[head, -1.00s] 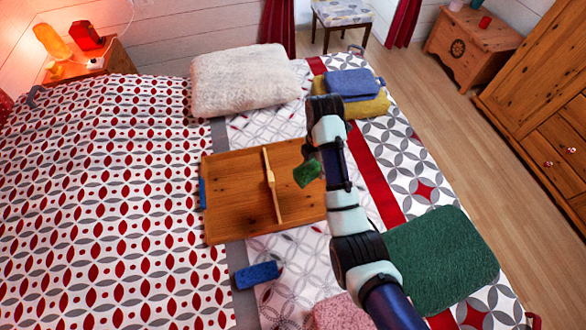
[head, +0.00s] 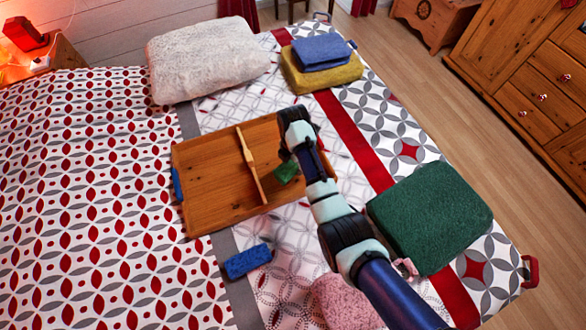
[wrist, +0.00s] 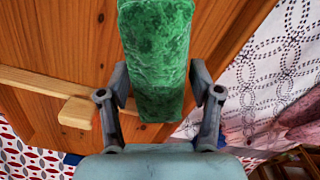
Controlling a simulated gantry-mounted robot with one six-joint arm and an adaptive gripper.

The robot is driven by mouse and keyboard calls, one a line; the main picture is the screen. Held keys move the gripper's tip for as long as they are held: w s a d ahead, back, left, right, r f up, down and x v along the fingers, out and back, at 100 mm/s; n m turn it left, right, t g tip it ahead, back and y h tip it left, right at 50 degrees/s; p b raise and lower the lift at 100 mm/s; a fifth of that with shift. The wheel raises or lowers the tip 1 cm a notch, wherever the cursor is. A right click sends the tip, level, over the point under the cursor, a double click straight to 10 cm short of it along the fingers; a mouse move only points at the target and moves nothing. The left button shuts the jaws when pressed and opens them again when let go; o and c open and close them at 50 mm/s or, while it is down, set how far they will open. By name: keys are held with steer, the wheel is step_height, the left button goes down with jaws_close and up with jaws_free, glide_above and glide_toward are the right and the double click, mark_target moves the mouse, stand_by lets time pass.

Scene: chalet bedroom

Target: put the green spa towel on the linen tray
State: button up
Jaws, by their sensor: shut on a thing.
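The small green spa towel (head: 286,171) is in my gripper, over the right part of the wooden linen tray (head: 205,205). In the wrist view the green towel (wrist: 157,45) is a thick rectangular block between the two fingers of my gripper (wrist: 160,88), which is shut on it. The tray (wrist: 55,50) fills the background behind it there. I cannot tell whether the towel touches the tray. In the head view my arm hides the gripper's fingers and part of the tray's right side.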

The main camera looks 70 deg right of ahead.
mark_target(293, 169)
steer(key=shift+f+b, duration=0.5)
steer(key=shift+f, duration=1.45)
steer(key=shift+f, duration=0.1)
steer(key=shift+f, duration=0.15)
steer(key=o, duration=1.2)
step_height(293, 169, up, 13)
steer(key=p, duration=0.3)
steer(key=shift+f, duration=0.2)
steer(key=shift+a, duration=0.1)
